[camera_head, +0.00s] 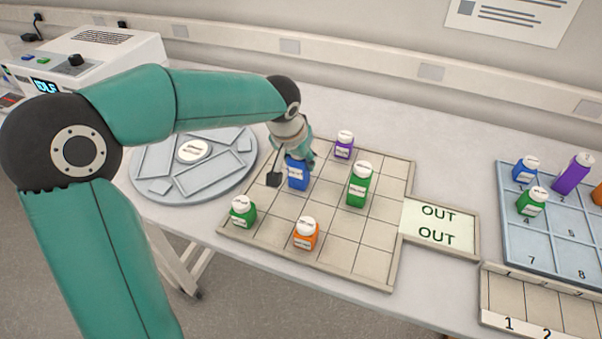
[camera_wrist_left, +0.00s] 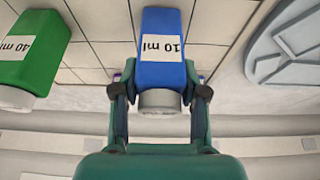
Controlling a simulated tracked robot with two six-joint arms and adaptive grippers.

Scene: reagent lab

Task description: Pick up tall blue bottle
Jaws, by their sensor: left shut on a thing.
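The tall blue bottle (camera_head: 298,175) stands at the back left of the gridded tray (camera_head: 348,268). My left gripper (camera_head: 293,167) reaches down over it and is shut on its upper part. In the left wrist view, the blue bottle (camera_wrist_left: 162,45) with a "10 ml" label and a grey-white cap lies between the two fingers of the left gripper (camera_wrist_left: 160,90). The fingers hide part of its top in the head view. I cannot tell whether its base touches the tray. My right gripper is not in view.
On the tray are a tall green bottle (camera_head: 359,184), a purple bottle (camera_head: 344,146), an orange bottle (camera_head: 306,233) and a short green bottle (camera_head: 242,211). A grey round carousel (camera_head: 150,192) is left. A blue numbered rack (camera_head: 512,240) with bottles is right, beside the OUT area (camera_head: 437,226).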

